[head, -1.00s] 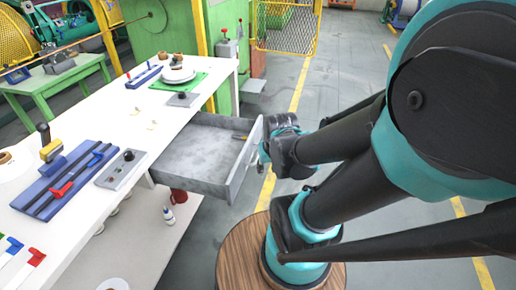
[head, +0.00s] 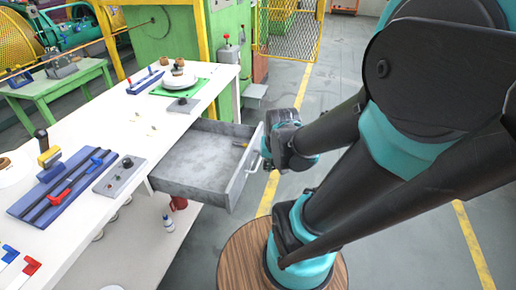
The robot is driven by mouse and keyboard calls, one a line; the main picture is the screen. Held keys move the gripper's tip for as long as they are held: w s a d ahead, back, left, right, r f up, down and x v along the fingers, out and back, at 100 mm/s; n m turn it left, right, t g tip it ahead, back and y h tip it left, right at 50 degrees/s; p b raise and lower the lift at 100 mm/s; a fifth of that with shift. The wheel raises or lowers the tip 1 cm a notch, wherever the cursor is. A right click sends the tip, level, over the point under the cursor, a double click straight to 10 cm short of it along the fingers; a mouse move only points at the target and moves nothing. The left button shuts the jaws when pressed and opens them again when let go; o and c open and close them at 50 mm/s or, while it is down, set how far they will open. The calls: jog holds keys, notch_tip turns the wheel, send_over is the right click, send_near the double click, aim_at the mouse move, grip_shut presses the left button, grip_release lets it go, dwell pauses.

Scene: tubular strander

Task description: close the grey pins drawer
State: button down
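The grey drawer (head: 200,164) stands pulled out from under the white worktable, with its open top showing. A few small yellowish-brown pieces (head: 240,144) lie in its far right corner; I cannot tell if they are pins. The drawer front (head: 245,172) faces my arm, and a pale handle seems to show near its far end. My gripper (head: 272,150) is just outside the front, close to that handle. My dark wrist hides most of the fingers, so whether they touch or hold the handle is unclear.
The white worktable (head: 95,140) carries a blue fixture (head: 62,185), a grey control plate (head: 120,174) and a green mat (head: 160,88) with a white round part. A white bottle (head: 168,223) and a red item stand below the drawer.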

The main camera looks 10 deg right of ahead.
jog(key=w+d+r+m+g+y, duration=0.15)
jog(key=w+d+m, duration=0.35)
jog(key=w+m, duration=0.55)
jog(key=w+d+r+m+g+y, duration=0.1)
jog(key=w+d+r+m, duration=0.2)
jog(key=w+d+m, duration=0.55)
jog(key=w+a+f+m, duration=0.2)
jog(key=w+a+f, duration=0.2)
jog(key=a+f, duration=0.4)
jog(key=shift+w+a+f+m, duration=0.25)
jog(key=shift+w+f+m, duration=0.1)
jog(key=shift+f, duration=0.5)
send_over(202, 137)
jog(key=shift+w+d, duration=0.1)
jog(key=shift+d, duration=0.05)
